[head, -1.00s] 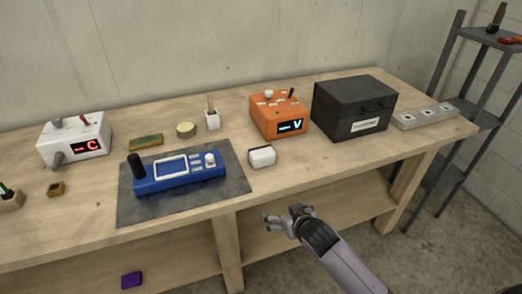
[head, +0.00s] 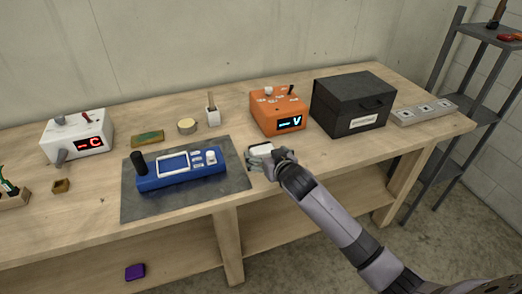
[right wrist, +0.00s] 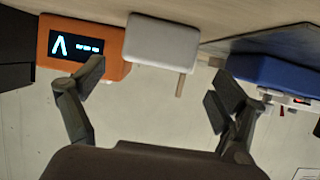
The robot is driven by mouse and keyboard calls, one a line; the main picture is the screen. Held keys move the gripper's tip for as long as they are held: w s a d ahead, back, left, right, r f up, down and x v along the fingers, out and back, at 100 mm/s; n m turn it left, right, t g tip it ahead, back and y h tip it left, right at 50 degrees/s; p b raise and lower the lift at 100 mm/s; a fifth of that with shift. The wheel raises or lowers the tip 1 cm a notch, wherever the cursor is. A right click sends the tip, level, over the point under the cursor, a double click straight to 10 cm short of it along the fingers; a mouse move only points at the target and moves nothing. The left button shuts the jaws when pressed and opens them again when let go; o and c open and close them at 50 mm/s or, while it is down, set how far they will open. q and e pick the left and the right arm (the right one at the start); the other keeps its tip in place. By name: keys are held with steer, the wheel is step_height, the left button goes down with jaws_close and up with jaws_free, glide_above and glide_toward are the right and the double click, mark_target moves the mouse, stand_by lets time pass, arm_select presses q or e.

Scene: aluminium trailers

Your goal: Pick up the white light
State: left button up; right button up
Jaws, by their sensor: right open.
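The white light (head: 262,148) is a small white block on the workbench, just right of the grey mat. My right gripper (head: 263,160) is at its near side in the head view and hides part of it. In the right wrist view, which is upside down, the white light (right wrist: 160,42) lies ahead of the opening between the two spread fingers (right wrist: 156,90). The gripper is open, with nothing held. I cannot tell whether a finger touches the light. My left gripper is not in view.
A blue device (head: 180,170) lies on the grey mat (head: 137,205) to the left. An orange box with a display (head: 277,112) stands behind the light, and a black box (head: 350,104) is to its right. Bare bench top (head: 330,152) lies right of my gripper.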

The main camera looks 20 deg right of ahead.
mark_target(262, 148)
steer(key=x, duration=0.3)
steer(key=p+x, duration=0.1)
steer(key=shift+w+d+r, duration=0.1)
steer(key=shift+w+d, duration=0.1)
steer(key=shift+w, duration=0.3)
steer(key=shift+w+f, duration=0.3)
steer(key=shift+w, duration=0.25)
steer(key=c, duration=1.3)
